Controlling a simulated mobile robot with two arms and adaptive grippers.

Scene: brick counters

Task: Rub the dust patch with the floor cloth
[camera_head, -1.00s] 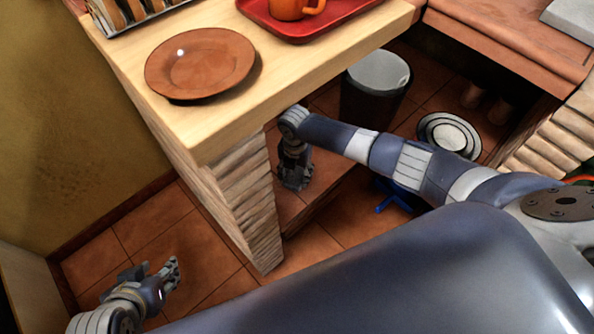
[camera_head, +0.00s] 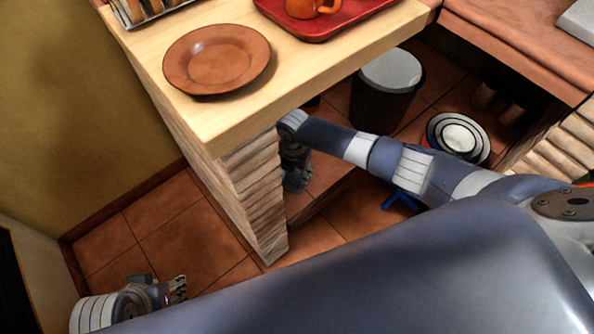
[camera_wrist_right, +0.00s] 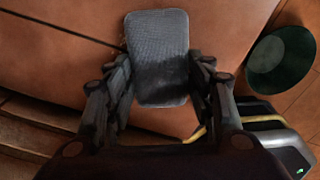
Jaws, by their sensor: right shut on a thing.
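The floor cloth (camera_wrist_right: 158,60) shows in the right wrist view as a dark grey, rounded rectangular pad. My right gripper (camera_wrist_right: 160,88) is shut on it, with a finger at each side. The cloth lies over a reddish-brown surface (camera_wrist_right: 60,60); I cannot tell whether it touches. In the head view my right gripper (camera_head: 297,178) reaches down below the counter, partly behind the brick pillar, and the cloth is hidden there. I cannot make out a dust patch in either view. My left gripper (camera_head: 178,288) is low at the lower left, over the floor, apart from everything.
The brick pillar (camera_head: 255,205) stands close left of my right gripper. The wooden counter (camera_head: 240,118) overhangs it, with a brown plate (camera_head: 217,60) and red tray (camera_head: 345,25) on top. A bin (camera_head: 385,100) and a round ringed object (camera_head: 458,138) stand to the right.

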